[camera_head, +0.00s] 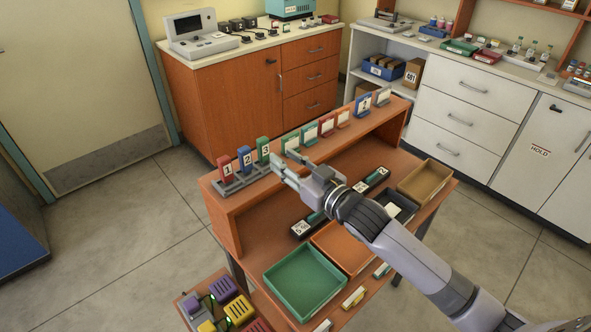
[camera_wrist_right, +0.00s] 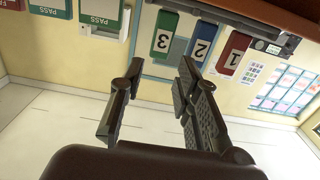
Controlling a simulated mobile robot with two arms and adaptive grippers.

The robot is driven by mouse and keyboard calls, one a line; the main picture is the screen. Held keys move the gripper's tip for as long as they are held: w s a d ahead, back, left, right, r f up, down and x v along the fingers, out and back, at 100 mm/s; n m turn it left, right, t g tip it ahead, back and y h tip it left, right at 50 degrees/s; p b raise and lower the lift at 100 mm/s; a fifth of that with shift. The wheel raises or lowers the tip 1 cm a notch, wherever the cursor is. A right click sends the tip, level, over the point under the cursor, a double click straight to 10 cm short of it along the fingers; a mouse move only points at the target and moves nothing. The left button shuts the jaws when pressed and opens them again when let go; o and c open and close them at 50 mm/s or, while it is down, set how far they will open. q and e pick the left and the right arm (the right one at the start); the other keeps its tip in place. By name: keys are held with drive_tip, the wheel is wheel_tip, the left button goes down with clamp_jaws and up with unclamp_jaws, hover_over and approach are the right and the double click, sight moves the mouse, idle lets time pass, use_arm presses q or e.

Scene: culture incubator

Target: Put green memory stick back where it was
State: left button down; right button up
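A green upright piece marked 3 (camera_head: 263,149) stands in a grey rack (camera_head: 240,180) on the desk's raised shelf, beside a blue piece marked 2 (camera_head: 245,158) and a red piece marked 1 (camera_head: 225,168). The green piece also shows upside down in the right wrist view (camera_wrist_right: 164,33). I cannot tell for sure whether it is the memory stick. My right gripper (camera_head: 282,163) is near the shelf, just right of the rack. Its fingers (camera_wrist_right: 160,75) are apart, with nothing visible between them. My left gripper is not in view.
Several upright cards (camera_head: 327,125) line the shelf right of the rack. Below are a green tray (camera_head: 305,311), an orange tray (camera_head: 352,266), a brown tray (camera_head: 425,181) and dark labelled strips (camera_head: 371,180). Coloured boxes (camera_head: 224,289) stand at the lower left.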

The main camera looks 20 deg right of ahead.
drive_tip(key=shift+v, duration=1.4)
